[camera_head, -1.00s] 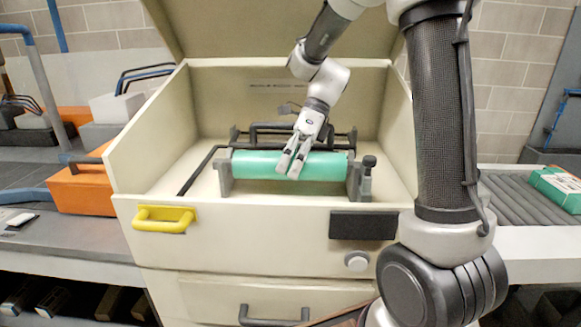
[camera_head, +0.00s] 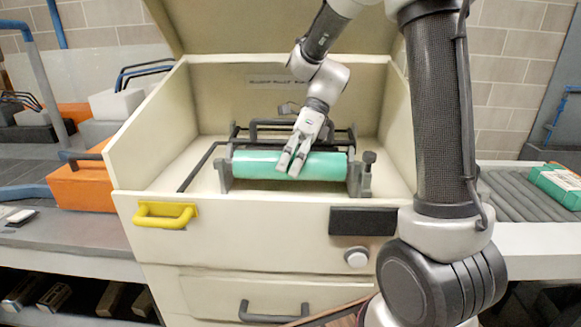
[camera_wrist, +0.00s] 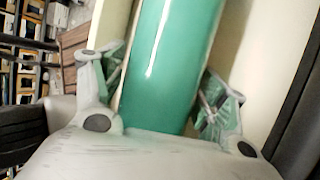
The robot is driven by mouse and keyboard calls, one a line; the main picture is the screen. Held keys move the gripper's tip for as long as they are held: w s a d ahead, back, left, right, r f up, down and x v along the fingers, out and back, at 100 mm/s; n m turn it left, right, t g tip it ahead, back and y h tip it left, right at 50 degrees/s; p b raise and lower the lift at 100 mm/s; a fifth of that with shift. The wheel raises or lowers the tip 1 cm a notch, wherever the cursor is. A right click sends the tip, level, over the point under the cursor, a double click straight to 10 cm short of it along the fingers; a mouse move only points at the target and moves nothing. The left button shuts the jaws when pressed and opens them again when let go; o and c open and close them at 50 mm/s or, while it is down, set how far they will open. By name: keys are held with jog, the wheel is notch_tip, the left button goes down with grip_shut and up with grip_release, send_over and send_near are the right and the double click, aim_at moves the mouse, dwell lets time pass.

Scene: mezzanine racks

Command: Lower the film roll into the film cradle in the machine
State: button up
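The green film roll (camera_head: 256,165) lies level across the film cradle, between the left end support (camera_head: 223,173) and the right end support (camera_head: 354,177), inside the open cream machine (camera_head: 160,263). Whether its ends rest fully in the supports cannot be told. My gripper (camera_head: 291,170) points down over the middle of the roll. In the wrist view the roll (camera_wrist: 173,60) runs lengthwise between the two fingertips (camera_wrist: 165,88), which lie close against its two sides. The gripper looks shut on it, though the contact line is partly hidden.
The machine's side walls and raised lid surround the bay. Dark bars (camera_head: 285,130) stand behind the roll, and a dark knob (camera_head: 369,158) sits by the right support. A yellow handle (camera_head: 165,214) is on the front. An orange box (camera_head: 82,185) stands left; a green carton (camera_head: 556,186) lies right.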

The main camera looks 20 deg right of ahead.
jog(key=shift+o, duration=0.4)
jog(key=v, duration=1.2)
